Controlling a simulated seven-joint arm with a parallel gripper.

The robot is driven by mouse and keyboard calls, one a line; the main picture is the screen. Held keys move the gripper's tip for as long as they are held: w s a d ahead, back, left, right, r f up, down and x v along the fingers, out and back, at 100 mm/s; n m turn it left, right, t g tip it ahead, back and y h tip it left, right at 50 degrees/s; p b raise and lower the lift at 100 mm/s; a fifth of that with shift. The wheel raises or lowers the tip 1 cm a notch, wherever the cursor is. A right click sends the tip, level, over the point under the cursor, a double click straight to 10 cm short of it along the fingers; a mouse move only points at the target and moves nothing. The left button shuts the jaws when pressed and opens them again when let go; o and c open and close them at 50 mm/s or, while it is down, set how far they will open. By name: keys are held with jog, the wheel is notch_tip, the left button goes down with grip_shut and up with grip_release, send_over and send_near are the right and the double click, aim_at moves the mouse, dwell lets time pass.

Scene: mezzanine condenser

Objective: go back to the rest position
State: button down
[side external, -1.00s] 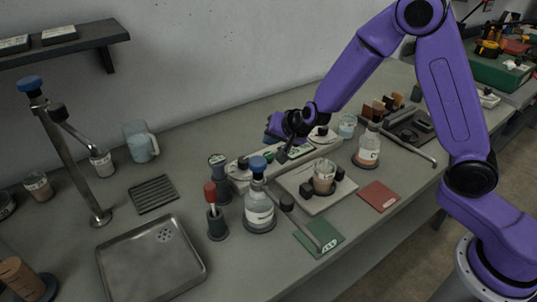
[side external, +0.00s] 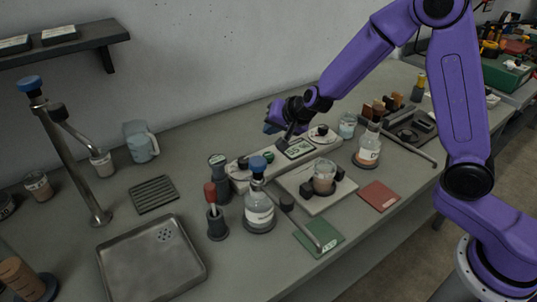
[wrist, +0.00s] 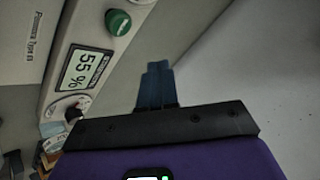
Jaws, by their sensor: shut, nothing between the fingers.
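My gripper (side external: 270,128) is above the far side of the bench, near the wall, in the side external view. Its dark blue fingers (wrist: 157,84) are together and empty in the wrist view, over bare bench beside the white panel. The white panel (side external: 325,146) lies below and to the right of my gripper, with a display reading 55 % (wrist: 84,68) and a green knob (wrist: 118,22). The fingers touch nothing that I can see. No marker of a rest position shows.
A blue-capped bottle (side external: 259,210), a red-topped tool in a holder (side external: 216,220) and a plate with a beaker (side external: 308,205) stand nearer. A flask (side external: 368,150) stands to the right.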

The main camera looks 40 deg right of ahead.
jog(key=s+a+r+n+g+y, duration=0.1)
jog(key=s+a+n+g+y, duration=0.3)
jog(key=s, duration=0.6)
jog(key=s+a+r+n+g, duration=0.2)
jog(key=s+n, duration=0.5)
jog(key=s, duration=0.3)
jog(key=s+d+n+g+h, duration=0.1)
jog(key=s+d+n, duration=0.3)
jog(key=s, duration=0.5)
jog(key=s+d+r+n+g+h, duration=0.1)
jog(key=s+d+n+g+h, duration=0.1)
jog(key=s+d+n, duration=0.3)
jog(key=s+d+h, duration=0.1)
jog(key=s+d, duration=0.3)
jog(key=s, duration=0.1)
jog(key=shift+d+h, duration=0.25)
jog(key=shift+h, duration=0.05)
